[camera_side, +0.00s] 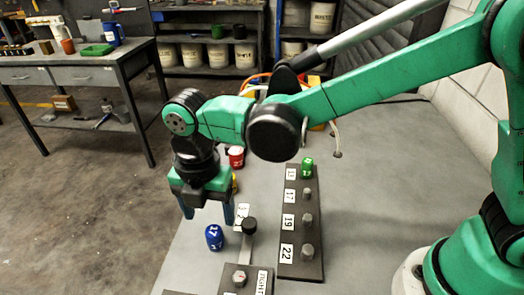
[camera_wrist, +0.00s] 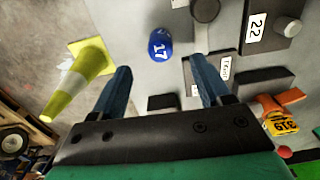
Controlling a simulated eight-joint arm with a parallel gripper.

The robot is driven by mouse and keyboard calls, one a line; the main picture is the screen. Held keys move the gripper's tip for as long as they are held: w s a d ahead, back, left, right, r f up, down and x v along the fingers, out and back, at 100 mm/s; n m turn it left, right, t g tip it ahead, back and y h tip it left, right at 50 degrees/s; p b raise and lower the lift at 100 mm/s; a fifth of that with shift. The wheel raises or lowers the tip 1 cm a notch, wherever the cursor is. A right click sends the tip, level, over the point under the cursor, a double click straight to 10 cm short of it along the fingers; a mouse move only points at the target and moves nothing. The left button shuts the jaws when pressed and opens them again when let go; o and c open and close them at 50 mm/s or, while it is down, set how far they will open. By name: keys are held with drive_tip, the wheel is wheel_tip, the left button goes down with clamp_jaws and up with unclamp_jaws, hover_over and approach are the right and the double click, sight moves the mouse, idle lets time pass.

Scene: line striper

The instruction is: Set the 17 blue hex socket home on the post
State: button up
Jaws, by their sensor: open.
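The blue socket marked 17 (camera_side: 214,237) stands on the grey table near its left edge. It also shows in the wrist view (camera_wrist: 160,44), past my fingertips and between their lines. My gripper (camera_side: 208,210) is open and empty, pointing down above and slightly behind the socket, with both fingers apart from it. Both fingers show in the wrist view (camera_wrist: 161,68). A dark rack (camera_side: 298,234) to the right has labelled posts in a row. The post labelled 17 (camera_side: 307,195) is bare, between the green socket (camera_side: 307,168) at label 13 and the post labelled 19 (camera_side: 307,220).
A black-knobbed lever (camera_side: 249,226) stands between the blue socket and the rack, with a dark dial box (camera_side: 241,279) in front. A red socket (camera_side: 236,156) stands behind my gripper. In the wrist view, a yellow cone (camera_wrist: 88,75) stands on the floor beyond the table edge.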

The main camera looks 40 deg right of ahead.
sight(213, 231)
drive_tip(key=shift+f, duration=2.85)
clamp_jaws()
drive_tip(key=shift+r, duration=0.7)
drive_tip(key=shift+r, duration=1.8)
